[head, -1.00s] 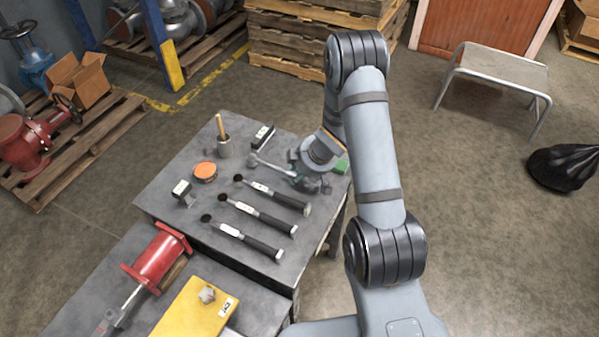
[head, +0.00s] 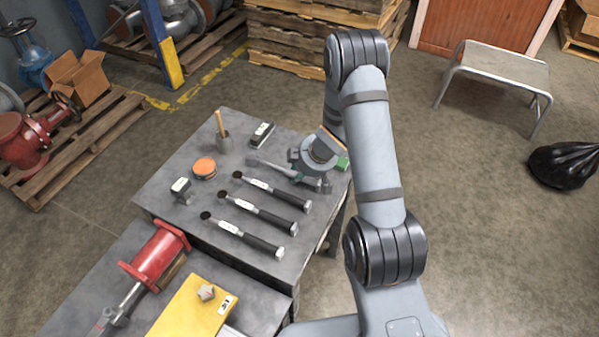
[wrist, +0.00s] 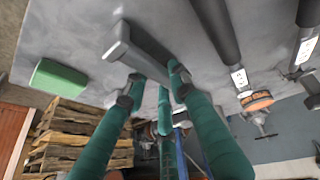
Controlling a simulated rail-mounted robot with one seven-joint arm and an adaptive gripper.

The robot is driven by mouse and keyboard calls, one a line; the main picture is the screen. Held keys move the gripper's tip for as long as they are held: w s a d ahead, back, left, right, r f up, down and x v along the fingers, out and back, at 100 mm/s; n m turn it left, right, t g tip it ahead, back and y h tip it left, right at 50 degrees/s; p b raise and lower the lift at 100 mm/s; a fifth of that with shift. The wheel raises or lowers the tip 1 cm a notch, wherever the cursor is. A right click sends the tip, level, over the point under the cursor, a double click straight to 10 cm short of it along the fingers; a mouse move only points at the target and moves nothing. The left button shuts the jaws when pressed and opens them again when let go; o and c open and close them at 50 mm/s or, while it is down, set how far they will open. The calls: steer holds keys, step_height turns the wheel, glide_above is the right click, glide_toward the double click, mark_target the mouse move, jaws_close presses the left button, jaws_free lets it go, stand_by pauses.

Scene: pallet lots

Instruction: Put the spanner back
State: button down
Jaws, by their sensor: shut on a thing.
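A grey spanner (head: 270,169) extends left from my gripper (head: 312,170) at the far right part of the grey workbench (head: 165,207). In the wrist view, my gripper's green fingers (wrist: 153,86) are closed around the grey spanner (wrist: 140,47), and its blocky end shows beyond them. The spanner is at or just above the bench top; I cannot tell if it touches. Three black-handled wrenches (head: 272,189) (head: 264,214) (head: 250,236) with white labels lie side by side in front of it. The part of the spanner inside my gripper is hidden.
A green block (wrist: 60,80) is beside my gripper. The bench also holds a cup with a wooden handle (head: 223,140), an orange-topped tin (head: 204,168) and labelled dark blocks (head: 262,134) (head: 181,189). A nearer bench carries a red flanged part (head: 155,256) and a yellow box (head: 195,312).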

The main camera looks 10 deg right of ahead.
steer(key=c, duration=1.4)
jaws_free()
steer(key=shift+o, duration=0.2)
steer(key=v, duration=1.2)
steer(key=shift+f, duration=0.1)
steer(key=x, duration=1.1)
steer(key=shift+w+a+f, duration=0.1)
steer(key=shift+w+f, duration=0.05)
steer(key=shift+f, duration=0.2)
steer(key=shift+r, duration=0.2)
